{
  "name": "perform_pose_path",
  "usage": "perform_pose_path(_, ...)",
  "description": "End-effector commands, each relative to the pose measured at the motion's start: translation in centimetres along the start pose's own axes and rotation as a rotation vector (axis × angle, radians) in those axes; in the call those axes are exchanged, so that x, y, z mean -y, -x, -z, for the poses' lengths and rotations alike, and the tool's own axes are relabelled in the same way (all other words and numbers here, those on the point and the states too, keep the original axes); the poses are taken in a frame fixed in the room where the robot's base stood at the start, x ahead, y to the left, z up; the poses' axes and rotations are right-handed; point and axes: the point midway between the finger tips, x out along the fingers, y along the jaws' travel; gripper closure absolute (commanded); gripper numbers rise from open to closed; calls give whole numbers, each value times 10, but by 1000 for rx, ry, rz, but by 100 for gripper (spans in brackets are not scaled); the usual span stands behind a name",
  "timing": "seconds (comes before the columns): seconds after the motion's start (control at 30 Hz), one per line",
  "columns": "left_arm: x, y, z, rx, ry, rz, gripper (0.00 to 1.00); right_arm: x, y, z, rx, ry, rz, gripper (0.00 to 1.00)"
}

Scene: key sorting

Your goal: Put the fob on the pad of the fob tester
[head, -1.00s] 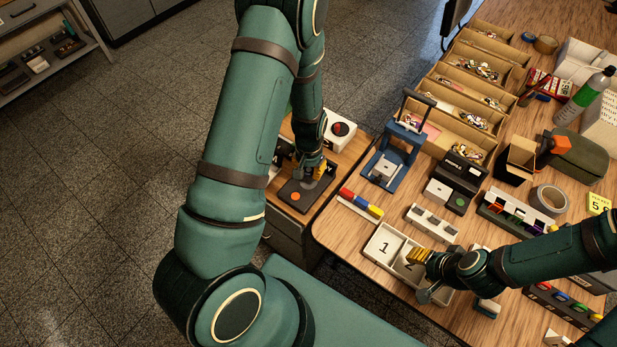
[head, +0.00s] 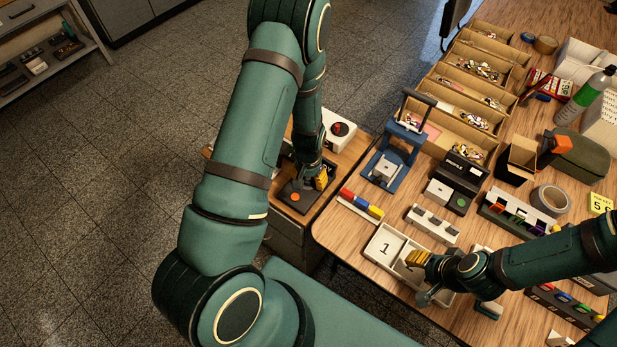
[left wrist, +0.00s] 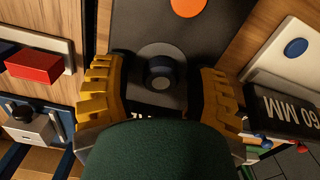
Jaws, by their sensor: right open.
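My left gripper (head: 318,181) is low over a dark plate-like device (head: 291,204) with an orange round button (head: 295,197) on the side cabinet. In the left wrist view the yellow fingers (left wrist: 160,95) stand apart on either side of a small dark round knob (left wrist: 161,72) on a grey disc, with gaps between. Lettering on the plate is partly hidden by my gripper. I cannot tell which thing is the fob. A black device with a green round spot (head: 460,201) stands on the main table; I cannot tell if it is the tester. My right gripper (head: 415,258) is open over a numbered white tray (head: 369,257).
A white box with a red and black top (head: 340,130) stands behind my left gripper. A blue stand (head: 385,172), a red-yellow-blue button strip (head: 360,204) and cardboard bins (head: 446,127) occupy the main table. A black block marked "60 MM" (left wrist: 285,108) is close right in the wrist view.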

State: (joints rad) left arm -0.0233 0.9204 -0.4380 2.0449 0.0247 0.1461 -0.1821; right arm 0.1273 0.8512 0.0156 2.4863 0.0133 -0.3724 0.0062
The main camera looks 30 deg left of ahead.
Motion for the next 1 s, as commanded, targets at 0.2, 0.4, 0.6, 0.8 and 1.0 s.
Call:
perform_pose_path(0.2, 0, 1, 0, 0, 0, 0, 41, 0, 0, 0, -1, 0, 0, 53)
perform_pose_path(0.4, 0, 15, 1, -4, -1, 0, 41, 2, 5, 2, -5, -1, 0, 53)
perform_pose_path(0.6, 0, 56, 1, -5, -2, 0, 41, 4, 10, 5, -10, -3, -1, 53)
perform_pose_path(0.8, 0, 95, 1, -5, -1, 0, 41, 6, 16, 6, -12, -4, 0, 53)
perform_pose_path(1.0, 0, 118, 0, -1, -1, 0, 41, 7, 20, 6, -11, -3, 1, 53)
